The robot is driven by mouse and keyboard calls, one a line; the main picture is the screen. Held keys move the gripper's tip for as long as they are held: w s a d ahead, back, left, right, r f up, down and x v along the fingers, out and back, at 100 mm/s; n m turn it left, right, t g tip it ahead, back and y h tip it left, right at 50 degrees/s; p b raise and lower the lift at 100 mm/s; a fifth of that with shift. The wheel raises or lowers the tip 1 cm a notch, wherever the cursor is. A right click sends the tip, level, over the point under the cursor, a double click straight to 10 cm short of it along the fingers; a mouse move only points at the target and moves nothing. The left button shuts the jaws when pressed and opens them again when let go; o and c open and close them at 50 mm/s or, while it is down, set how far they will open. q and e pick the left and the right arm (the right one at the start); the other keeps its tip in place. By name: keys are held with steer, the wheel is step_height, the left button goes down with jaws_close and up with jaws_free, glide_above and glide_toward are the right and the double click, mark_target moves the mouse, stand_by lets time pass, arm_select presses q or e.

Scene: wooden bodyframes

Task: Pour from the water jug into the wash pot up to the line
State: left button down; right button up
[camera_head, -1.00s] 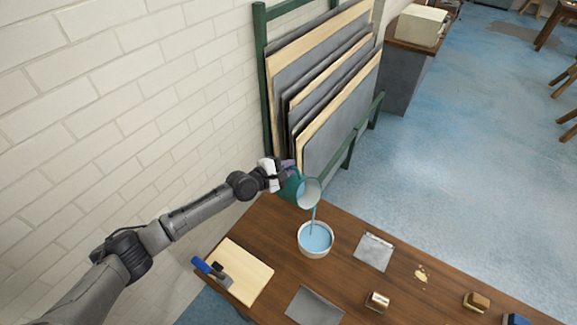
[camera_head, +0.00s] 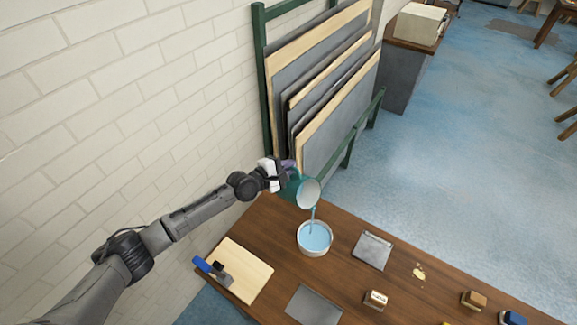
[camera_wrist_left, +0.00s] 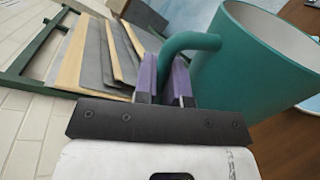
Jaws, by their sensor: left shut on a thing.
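The teal water jug (camera_head: 297,186) is tilted above the back edge of the wooden table. My left gripper (camera_head: 287,168) is shut on its handle; in the left wrist view the purple-padded fingers (camera_wrist_left: 166,80) close around the teal handle (camera_wrist_left: 190,42). The jug's pale inside (camera_head: 310,193) faces the camera. A thin blue stream (camera_head: 313,215) falls from its rim into the wash pot (camera_head: 314,252). The pot is a white round bowl standing upright with pale blue water (camera_head: 315,236) in it. I cannot make out a line inside the pot. My right gripper is not in view.
A light board (camera_head: 238,272) with a blue-handled tool (camera_head: 212,270) lies to the pot's left. Grey plates (camera_head: 373,250) and (camera_head: 313,306) and small blocks (camera_head: 376,299) lie right and front. A green rack of panels (camera_head: 322,90) stands behind, beside a brick wall.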

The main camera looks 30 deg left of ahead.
arm_select(q)
steer(key=shift+r, duration=0.1)
steer(key=shift+r+n+b, duration=0.2)
steer(key=shift+n+b, duration=0.4)
steer(key=shift+r+n+h, duration=0.3)
steer(key=shift+r+n, duration=0.05)
steer(key=shift+n, duration=0.15)
steer(key=shift+r+n+h, duration=0.4)
steer(key=shift+r+n, duration=0.45)
steer(key=shift+n, duration=0.25)
step_height(320, 180, up, 3)
steer(key=n+p, duration=0.1)
steer(key=n, duration=0.1)
steer(key=n+p, duration=0.2)
steer(key=shift+r+t+h, duration=0.1)
steer(key=shift+t+h, duration=0.2)
steer(key=shift+r+n+p, duration=0.45)
steer(key=shift+n+p, duration=0.1)
steer(key=shift+n, duration=0.85)
